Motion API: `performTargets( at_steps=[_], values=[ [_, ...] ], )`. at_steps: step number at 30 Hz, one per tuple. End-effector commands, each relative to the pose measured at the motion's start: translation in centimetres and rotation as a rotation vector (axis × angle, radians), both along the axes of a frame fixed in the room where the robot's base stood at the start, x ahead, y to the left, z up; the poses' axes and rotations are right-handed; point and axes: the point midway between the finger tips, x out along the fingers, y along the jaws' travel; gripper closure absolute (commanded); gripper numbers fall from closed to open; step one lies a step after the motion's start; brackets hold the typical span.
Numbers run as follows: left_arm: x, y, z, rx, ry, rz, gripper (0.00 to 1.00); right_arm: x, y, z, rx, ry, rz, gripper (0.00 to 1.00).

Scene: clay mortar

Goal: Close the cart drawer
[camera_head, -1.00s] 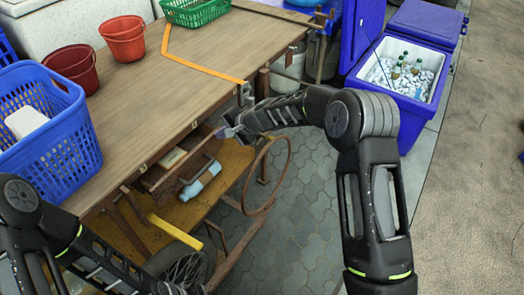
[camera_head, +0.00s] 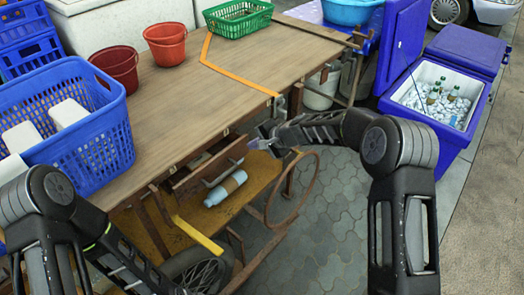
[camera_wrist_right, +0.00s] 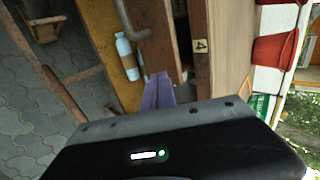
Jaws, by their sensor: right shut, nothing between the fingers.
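The wooden cart drawer (camera_head: 210,170) sticks out partly open from under the top of the cart (camera_head: 165,95). Its front carries a metal handle (camera_head: 226,175). My right gripper (camera_head: 258,141) is shut and empty, close to the right end of the drawer front; I cannot tell whether it touches. In the right wrist view its purple fingertips (camera_wrist_right: 159,88) point at the edge of the drawer front (camera_wrist_right: 160,40), with the handle (camera_wrist_right: 130,28) beside it. My left arm comes in at the lower left; its gripper is not in view.
A blue bottle (camera_head: 226,188) lies on the cart's lower shelf below the drawer. A rusty hoop (camera_head: 293,190) and a wheel (camera_head: 197,268) are at the cart's side. A blue basket (camera_head: 85,140) and red buckets stand on top. A blue cooler (camera_head: 440,95) stands right. Paved floor is clear.

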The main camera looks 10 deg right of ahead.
Motion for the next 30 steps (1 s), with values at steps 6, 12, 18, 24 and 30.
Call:
performTargets(
  at_steps=[6, 12, 18, 24, 30],
  values=[
    [0.0, 0.0, -0.4, 0.000, 0.000, -0.001, 0.67, -2.2, -2.3, 2.8, 0.001, -0.003, -0.001, 1.00],
    [0.0, 0.0, -0.4, 0.000, 0.000, 0.000, 0.67, -4.5, -4.2, 5.5, 0.000, -0.002, 0.000, 1.00],
    [0.0, 0.0, -0.4, 0.000, 0.000, 0.000, 0.67, -5.6, -5.0, 6.7, 0.001, 0.000, 0.001, 1.00],
    [0.0, 0.0, -0.4, 0.000, 0.000, 0.000, 0.67, -5.7, -5.1, 6.8, 0.001, 0.000, 0.001, 1.00],
    [0.0, 0.0, -0.4, 0.000, 0.000, 0.000, 0.75, -5.7, -5.1, 6.8, 0.000, 0.000, 0.001, 1.00]
  ],
)
